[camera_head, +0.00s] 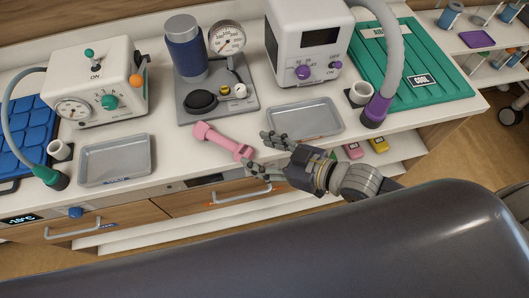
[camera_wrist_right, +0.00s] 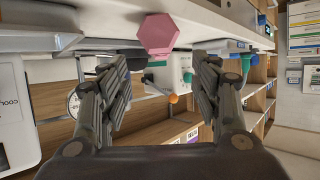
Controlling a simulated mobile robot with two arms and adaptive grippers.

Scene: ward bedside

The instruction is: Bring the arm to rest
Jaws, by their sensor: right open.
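My right gripper (camera_head: 262,153) is in front of the counter, near its front edge. Its fingers are spread apart, and in the wrist view the open jaws (camera_wrist_right: 160,95) have nothing between them. A pink tool with a long handle (camera_head: 222,140) lies on the counter just left of the gripper, apart from the fingers as far as I can tell. Its pink hexagonal end (camera_wrist_right: 158,34) shows beyond the fingertips in the wrist view. My left gripper is in neither view.
Grey trays stand at the left (camera_head: 116,162) and right (camera_head: 304,118) on the white counter. Behind are a white device with a gauge (camera_head: 105,85), a blue cylinder on a grey base (camera_head: 185,48) and another white device (camera_head: 305,45). A dark padded surface (camera_head: 290,245) fills the foreground.

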